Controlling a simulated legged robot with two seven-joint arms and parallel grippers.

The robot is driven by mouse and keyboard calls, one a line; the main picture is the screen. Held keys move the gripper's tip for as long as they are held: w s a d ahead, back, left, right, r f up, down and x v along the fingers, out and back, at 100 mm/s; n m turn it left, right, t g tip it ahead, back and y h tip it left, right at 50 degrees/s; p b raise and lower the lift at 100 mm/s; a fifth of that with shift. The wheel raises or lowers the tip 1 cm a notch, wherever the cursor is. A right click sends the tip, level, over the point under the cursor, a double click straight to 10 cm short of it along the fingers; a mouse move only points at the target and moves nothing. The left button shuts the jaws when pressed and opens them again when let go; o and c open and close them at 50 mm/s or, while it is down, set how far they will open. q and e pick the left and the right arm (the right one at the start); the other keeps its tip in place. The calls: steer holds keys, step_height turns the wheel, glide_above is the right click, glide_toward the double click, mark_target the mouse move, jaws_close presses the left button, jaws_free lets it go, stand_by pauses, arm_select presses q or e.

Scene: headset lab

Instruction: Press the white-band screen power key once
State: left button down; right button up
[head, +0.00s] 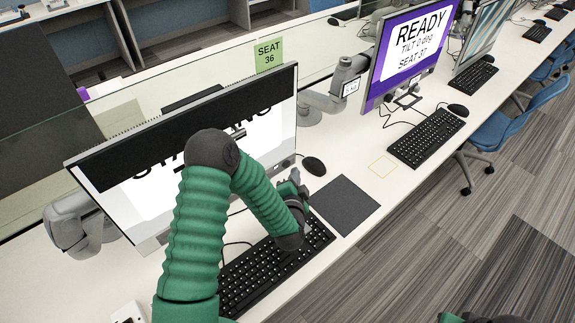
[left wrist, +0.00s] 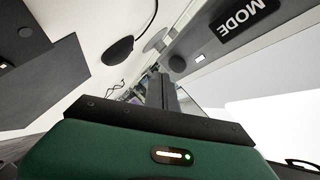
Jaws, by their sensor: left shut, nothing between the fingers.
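The near screen (head: 278,130) at seat 36 shows a black strip on top and a white area with large black lettering, partly hidden by my left arm. Small keys (head: 285,163) sit on its lower right bezel. In the left wrist view its bezel (left wrist: 215,62) carries an upside-down MODE label (left wrist: 248,20), a round dark key (left wrist: 177,64) and a small white light (left wrist: 199,58). My left gripper (head: 294,184) is shut and empty beside this lower right corner. Its fingers (left wrist: 161,88) point toward the bezel; contact cannot be told.
A black keyboard (head: 262,275), a mouse (head: 314,165) and a dark mat (head: 344,204) lie on the white desk below. A green SEAT 36 card (head: 268,54) stands behind. A purple-framed READY screen (head: 410,45) for seat 37 stands to the right.

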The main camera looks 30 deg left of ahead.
arm_select(q)
steer(key=shift+s+d, duration=0.25)
steer(key=shift+d, duration=0.45)
steer(key=shift+s+d, duration=0.25)
steer(key=shift+d, duration=0.45)
steer(key=shift+s+d, duration=0.25)
steer(key=shift+d, duration=0.45)
